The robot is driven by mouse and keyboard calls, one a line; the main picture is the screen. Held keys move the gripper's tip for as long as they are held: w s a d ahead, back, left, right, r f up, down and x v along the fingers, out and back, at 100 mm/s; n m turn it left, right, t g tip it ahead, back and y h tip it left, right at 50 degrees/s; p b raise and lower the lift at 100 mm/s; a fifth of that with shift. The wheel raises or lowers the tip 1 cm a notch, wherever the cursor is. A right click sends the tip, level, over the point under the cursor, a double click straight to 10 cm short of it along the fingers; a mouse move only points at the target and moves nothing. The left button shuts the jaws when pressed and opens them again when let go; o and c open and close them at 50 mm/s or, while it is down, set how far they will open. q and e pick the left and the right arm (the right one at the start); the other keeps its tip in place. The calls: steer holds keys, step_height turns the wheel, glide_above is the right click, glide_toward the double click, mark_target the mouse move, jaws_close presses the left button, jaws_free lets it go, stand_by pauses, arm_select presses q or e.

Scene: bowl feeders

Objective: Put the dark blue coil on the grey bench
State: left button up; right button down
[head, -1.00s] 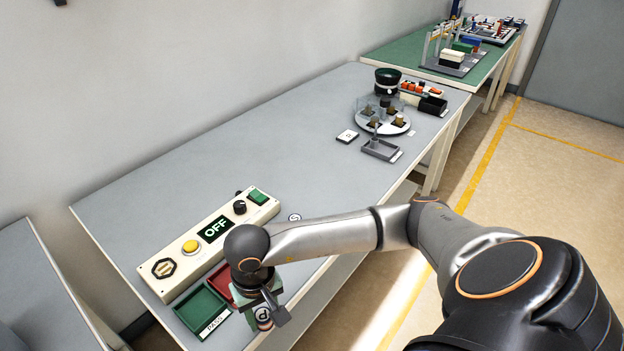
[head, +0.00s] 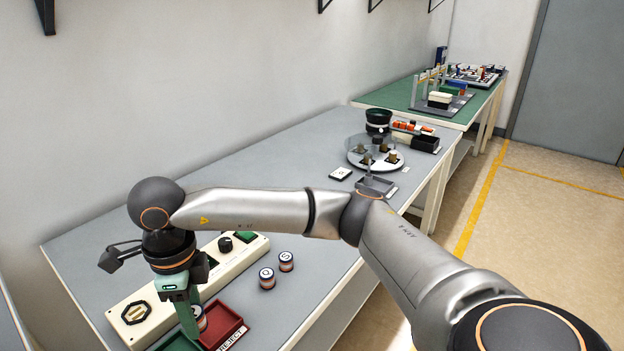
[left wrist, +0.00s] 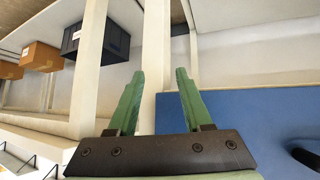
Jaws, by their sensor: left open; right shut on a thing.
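The grey bench (head: 280,165) runs across the head view. My right gripper (head: 191,324) points down over the trays at its near end, shut on a small banded coil (head: 201,317). The gripper hides most of that coil, so its main colour is unclear. Two similar coils with dark, white and orange bands and lettered tops, a nearer one (head: 267,279) and a farther one (head: 286,261), stand upright on the bench, right of the gripper and apart from it. My left gripper (left wrist: 160,76) is open and empty in the left wrist view.
A red reject tray (head: 232,322) and a green tray (head: 177,344) lie beside the cream control panel (head: 133,318). A round feeder plate (head: 362,163) stands farther back. The bench middle is clear. The left wrist view shows a blue surface (left wrist: 250,125) and shelved boxes.

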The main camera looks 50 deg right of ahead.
steer(key=m, duration=0.1)
steer(key=r+m+b, duration=0.1)
steer(key=m, duration=0.1)
steer(key=shift+w+a+r, duration=0.2)
steer(key=shift+w+r, duration=0.1)
steer(key=shift+w, duration=0.05)
steer(key=r+m, duration=0.1)
steer(key=m, duration=0.2)
steer(key=shift+w+r+b, duration=0.1)
steer(key=shift+r+b, duration=0.05)
steer(key=shift+b, duration=0.2)
glide_toward(247, 303)
steer(key=s+a+r, duration=0.1)
steer(key=a+r, duration=0.2)
steer(key=a, duration=0.2)
steer(key=d+f, duration=0.2)
steer(key=f, duration=0.1)
steer(key=d+f, duration=0.1)
steer(key=shift+w+d+f, duration=0.2)
steer(key=shift+w+d, duration=0.05)
steer(key=shift+w, duration=0.05)
steer(key=shift+d+f, duration=0.2)
steer(key=shift+f, duration=0.05)
steer(key=f, duration=0.2)
steer(key=d+f, duration=0.1)
steer(key=shift+w+d+f, duration=0.15)
steer(key=shift+w+f, duration=0.05)
steer(key=shift+f, duration=0.6)
